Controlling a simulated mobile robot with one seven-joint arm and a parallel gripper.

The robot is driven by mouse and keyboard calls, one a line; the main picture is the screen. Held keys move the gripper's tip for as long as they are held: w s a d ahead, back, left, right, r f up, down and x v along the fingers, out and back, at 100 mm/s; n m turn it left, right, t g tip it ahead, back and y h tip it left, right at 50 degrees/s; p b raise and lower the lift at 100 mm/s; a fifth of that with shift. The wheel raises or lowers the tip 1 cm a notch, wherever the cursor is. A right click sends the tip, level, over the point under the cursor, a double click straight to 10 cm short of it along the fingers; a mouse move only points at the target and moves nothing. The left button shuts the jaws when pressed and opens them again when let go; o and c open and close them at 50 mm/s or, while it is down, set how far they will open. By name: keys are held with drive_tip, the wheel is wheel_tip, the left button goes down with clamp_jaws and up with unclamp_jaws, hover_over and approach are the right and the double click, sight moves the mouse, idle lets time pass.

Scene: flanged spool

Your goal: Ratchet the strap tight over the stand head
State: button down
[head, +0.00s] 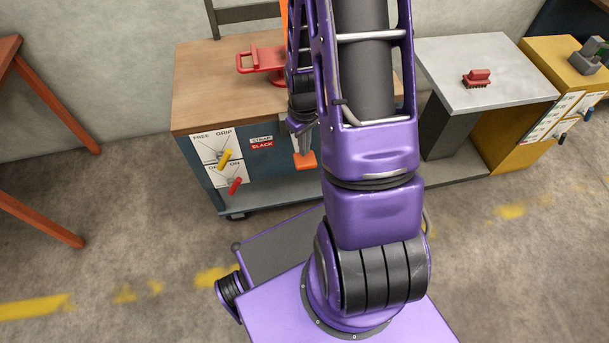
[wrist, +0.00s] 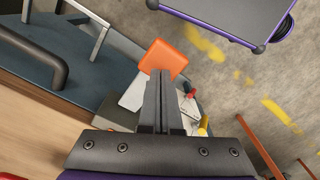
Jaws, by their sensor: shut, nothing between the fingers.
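The workbench front carries a sign reading STRAP SLACK (head: 262,141). An orange handle end (head: 305,160) shows low at the bench front, and in the wrist view (wrist: 165,58) it lies just beyond my fingertips, with a pale metal lever part (wrist: 135,97) beside it. My gripper (head: 303,147) points down in front of the bench; its fingers (wrist: 160,76) are together and empty. Contact with the handle cannot be told. A red fixture (head: 262,62), possibly the stand head, is on the bench top. An orange upright strip (head: 284,14) rises behind it, partly hidden by my arm.
The front panel has a yellow lever (head: 225,158) at FREE/GRIP and a red lever (head: 235,186) at OFF/ON. A grey table (head: 485,85) with a red brush (head: 478,78) and a yellow cabinet (head: 560,65) stand right.

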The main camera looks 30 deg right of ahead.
sight(304, 162)
wheel_tip(304, 162, down, 7)
drive_tip(key=b, duration=0.5)
drive_tip(key=shift+f, duration=0.15)
wheel_tip(304, 162, up, 7)
drive_tip(key=p, duration=0.5)
drive_tip(key=shift+r+p, duration=0.3)
wheel_tip(304, 162, up, 5)
drive_tip(key=p, duration=0.3)
drive_tip(key=shift+p, duration=0.35)
drive_tip(key=shift+f, duration=0.1)
